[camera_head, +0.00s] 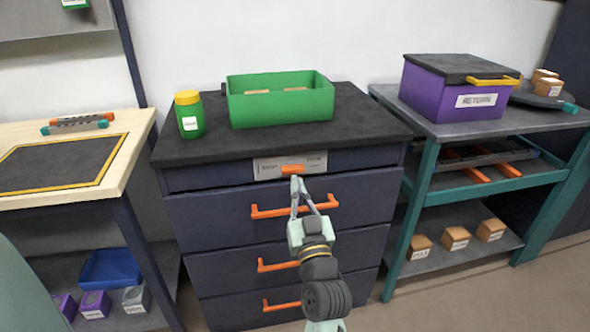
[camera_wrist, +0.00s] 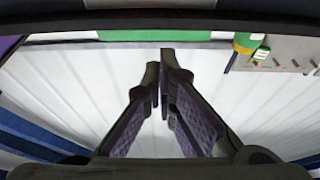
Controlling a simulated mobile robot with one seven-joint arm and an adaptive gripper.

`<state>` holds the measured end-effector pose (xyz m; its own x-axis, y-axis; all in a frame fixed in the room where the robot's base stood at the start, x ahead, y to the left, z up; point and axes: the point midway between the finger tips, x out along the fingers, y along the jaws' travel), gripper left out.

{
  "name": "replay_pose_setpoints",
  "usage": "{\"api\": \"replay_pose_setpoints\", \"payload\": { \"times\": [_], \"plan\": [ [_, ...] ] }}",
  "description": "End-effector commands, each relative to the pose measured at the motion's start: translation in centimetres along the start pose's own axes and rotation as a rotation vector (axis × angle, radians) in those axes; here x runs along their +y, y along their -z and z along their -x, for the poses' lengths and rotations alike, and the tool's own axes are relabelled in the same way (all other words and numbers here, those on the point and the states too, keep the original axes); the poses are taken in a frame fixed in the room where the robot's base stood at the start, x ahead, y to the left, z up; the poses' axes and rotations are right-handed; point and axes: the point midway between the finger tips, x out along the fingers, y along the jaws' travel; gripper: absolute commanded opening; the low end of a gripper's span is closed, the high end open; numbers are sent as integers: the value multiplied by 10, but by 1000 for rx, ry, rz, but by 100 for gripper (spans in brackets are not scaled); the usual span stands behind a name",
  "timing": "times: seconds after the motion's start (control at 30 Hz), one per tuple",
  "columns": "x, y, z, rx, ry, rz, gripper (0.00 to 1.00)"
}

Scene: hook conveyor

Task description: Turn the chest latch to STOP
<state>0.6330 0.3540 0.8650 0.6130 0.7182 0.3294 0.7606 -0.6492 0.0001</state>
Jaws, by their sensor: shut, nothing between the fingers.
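The chest (camera_head: 222,221) is a dark blue drawer unit with a black top and orange drawer handles. Its latch (camera_head: 292,170) is a small orange lever on a light label plate (camera_head: 263,168) at the upper front edge. The lever looks roughly level; the plate's words are too small to read. My gripper (camera_head: 296,183) is in front of the chest, just below the latch, with its fingertips close to the lever. I cannot tell whether they touch it. In the wrist view my gripper's fingers (camera_wrist: 165,80) are closed together and empty; the latch does not show there.
A green bin (camera_head: 282,107) and a green jar with yellow lid (camera_head: 189,115) stand on the chest. The top drawer's orange handle (camera_head: 262,213) lies just below and around my gripper. A wooden bench (camera_head: 130,150) is left; a shelf with a purple box (camera_head: 430,97) is right.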

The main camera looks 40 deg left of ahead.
Motion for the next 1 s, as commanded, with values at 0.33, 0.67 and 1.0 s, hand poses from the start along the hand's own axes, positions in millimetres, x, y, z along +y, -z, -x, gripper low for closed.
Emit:
{"api": "replay_pose_setpoints", "payload": {
  "times": [0.33,0.67,1.0],
  "plan": [
    [0,4,-18,2,1,0,0],
    [-1,5,-87,2,2,0,0],
    [0,-33,-89,-1,0,-1,0]
  ]
}}
